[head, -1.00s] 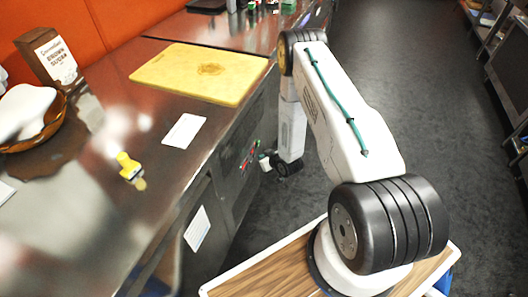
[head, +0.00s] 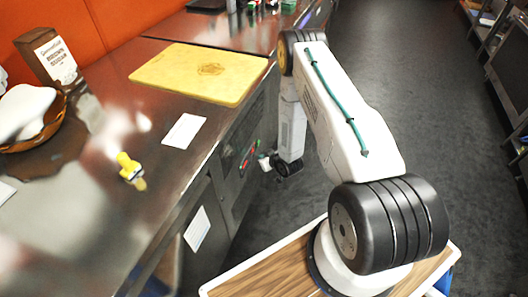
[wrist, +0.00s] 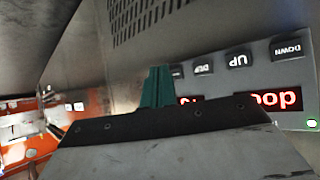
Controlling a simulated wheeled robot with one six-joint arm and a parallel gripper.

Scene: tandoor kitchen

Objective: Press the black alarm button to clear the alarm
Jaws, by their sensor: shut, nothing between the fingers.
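The control panel (head: 249,158) is on the counter's front side, with small red and green marks in the head view. In the wrist view, the panel (wrist: 312,62) shows a row of black buttons, including DOWN (wrist: 290,48) and UP (wrist: 238,60). A further black button (wrist: 203,68) sits left of UP, its label too small to read; I cannot tell which is the alarm button. A red lit display (wrist: 272,102) is under them. My gripper (wrist: 157,72) is shut and empty, its teal fingertips close to the panel at the row's left end. Contact cannot be told.
The steel counter (head: 95,215) holds a yellow cutting board (head: 200,72), a white card (head: 184,131), a yellow-handled tool (head: 129,166) and a basket (head: 45,135). A vent grille (wrist: 145,15) is beside the buttons. The dark floor (head: 400,100) on the right is clear.

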